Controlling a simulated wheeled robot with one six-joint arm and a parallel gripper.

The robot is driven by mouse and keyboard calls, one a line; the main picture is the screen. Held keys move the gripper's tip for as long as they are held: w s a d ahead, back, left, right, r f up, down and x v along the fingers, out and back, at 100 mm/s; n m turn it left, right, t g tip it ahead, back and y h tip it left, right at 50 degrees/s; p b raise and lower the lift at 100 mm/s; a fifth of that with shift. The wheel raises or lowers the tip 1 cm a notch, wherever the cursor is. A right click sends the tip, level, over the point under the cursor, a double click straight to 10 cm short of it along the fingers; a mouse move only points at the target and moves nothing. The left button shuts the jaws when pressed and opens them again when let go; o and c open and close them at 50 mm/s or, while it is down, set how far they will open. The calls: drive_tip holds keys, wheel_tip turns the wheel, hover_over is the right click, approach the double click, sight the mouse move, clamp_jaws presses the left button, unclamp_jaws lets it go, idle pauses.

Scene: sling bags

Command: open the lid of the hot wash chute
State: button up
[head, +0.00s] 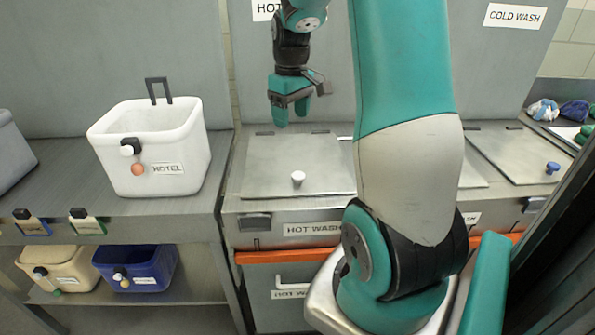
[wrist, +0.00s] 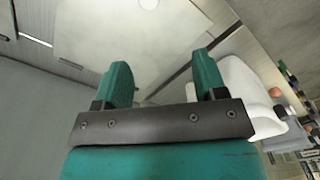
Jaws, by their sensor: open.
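The hot wash chute lid (head: 265,180) is a flat grey metal plate, closed, lying flush on the counter above the HOT WASH label (head: 313,229). Its hinges show along the back edge. A white knob (head: 298,177) stands near its front edge. In the wrist view the lid (wrist: 125,45) is pale, with the knob (wrist: 149,4) at the top edge. My gripper (head: 291,114) is open and empty, above the back part of the lid, apart from it and from the knob. In the wrist view its two teal fingers (wrist: 163,70) stand wide apart.
A white HOTEL tub (head: 190,143) stands on the counter to the left. A second lid with a blue knob (head: 553,168) lies to the right, near coloured bundles (head: 574,111). Cream (head: 58,268) and blue (head: 137,267) bins sit on a lower shelf. My arm hides the middle.

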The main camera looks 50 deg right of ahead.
sight(298, 174)
drive_tip(key=f, duration=0.6)
drive_tip(key=d+f, duration=0.1)
drive_tip(key=f, duration=0.4)
drive_tip(key=f+p, duration=0.1)
drive_tip(key=f, duration=0.5)
drive_tip(key=shift+s+d+f, duration=0.3)
drive_tip(key=shift+d+f, duration=0.05)
drive_tip(key=shift+d, duration=0.05)
drive_tip(key=shift+c, duration=0.5)
